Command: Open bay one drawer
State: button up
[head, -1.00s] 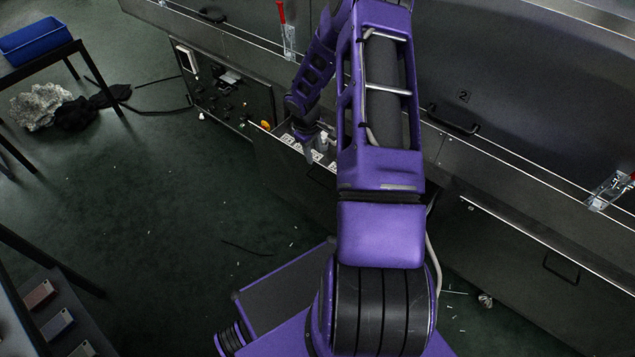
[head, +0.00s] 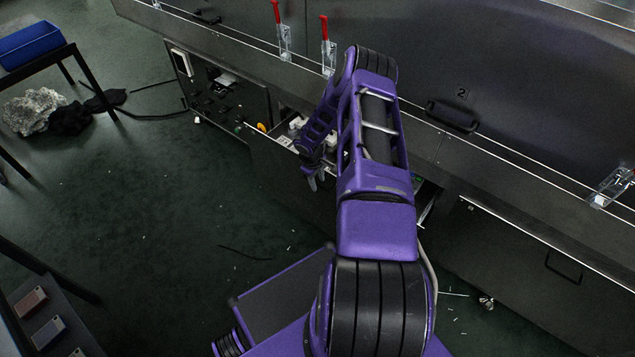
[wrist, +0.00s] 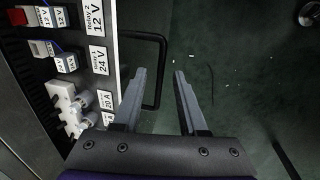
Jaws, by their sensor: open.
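The open drawer (head: 263,135) stands out from the dark machine front, left of my arm in the head view; my arm hides part of it. In the wrist view its edge (wrist: 112,50) and labelled parts inside show along the left. Its black loop handle (wrist: 163,60) sticks out from the drawer front. My gripper (wrist: 162,72) is open and empty; it also shows at the drawer front in the head view (head: 313,180). In the wrist view, the handle's outer bar appears between the two fingers; I cannot tell their depth or whether they touch.
A panel (head: 222,92) with knobs is left of the drawer. The lid marked 2 has a black handle (head: 452,117). Red-handled clamps (head: 326,45) stand along the ledge. A table with a blue bin (head: 30,42) is at far left. The green floor before the drawer is mostly clear.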

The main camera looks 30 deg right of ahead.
jog(key=shift+f, duration=0.25)
grip_shut()
dwell(1.4)
